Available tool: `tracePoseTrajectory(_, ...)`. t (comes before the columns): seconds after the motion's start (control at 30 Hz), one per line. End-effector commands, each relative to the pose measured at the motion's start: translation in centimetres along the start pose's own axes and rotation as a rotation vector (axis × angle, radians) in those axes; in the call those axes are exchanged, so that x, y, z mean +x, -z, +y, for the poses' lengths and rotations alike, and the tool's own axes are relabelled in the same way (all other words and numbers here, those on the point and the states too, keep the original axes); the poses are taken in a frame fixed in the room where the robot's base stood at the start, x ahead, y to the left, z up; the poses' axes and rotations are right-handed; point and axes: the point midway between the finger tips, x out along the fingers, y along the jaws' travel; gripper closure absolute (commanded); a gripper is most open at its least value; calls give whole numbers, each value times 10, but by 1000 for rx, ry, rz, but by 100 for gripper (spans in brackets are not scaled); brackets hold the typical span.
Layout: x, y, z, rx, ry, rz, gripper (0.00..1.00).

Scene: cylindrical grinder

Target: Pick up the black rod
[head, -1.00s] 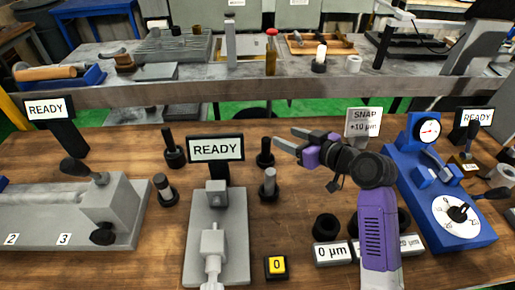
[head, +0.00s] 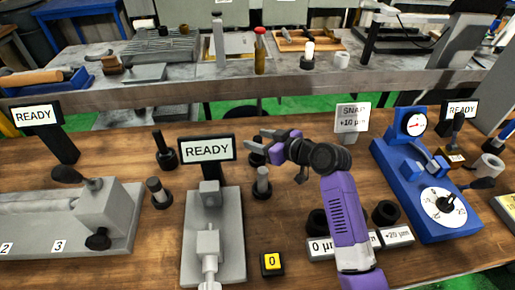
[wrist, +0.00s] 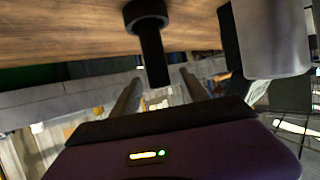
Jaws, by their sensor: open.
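A black rod stands upright in a dark round base (head: 257,160) just right of the middle READY sign; in the head view my gripper (head: 262,138) hides most of it. In the wrist view this black rod (wrist: 153,55) shows in front of my gripper (wrist: 160,93), lined up with the gap between the two open fingers. I cannot tell how deep it lies between them. Another black rod (head: 158,144) stands upright in a base left of the sign, away from my gripper.
Grey rods in black bases stand nearer, at the left (head: 154,187) and right (head: 262,180) of the grey middle fixture (head: 228,225). The READY sign (head: 207,150) is close left of my gripper. The blue gauge device (head: 415,190) stands at the right.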

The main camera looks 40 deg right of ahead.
Motion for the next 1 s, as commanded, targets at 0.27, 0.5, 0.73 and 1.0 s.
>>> tracePoseTrajectory(0.27, 7, 0, 0, -1, 0, 1, 48)
tracePoseTrajectory(0.5, 7, 0, 0, 0, 0, 1, 85)
tracePoseTrajectory(0.73, 7, 0, 0, 0, 0, 1, 100)
tracePoseTrajectory(1.0, 7, 0, 0, 0, 0, 0, 100)
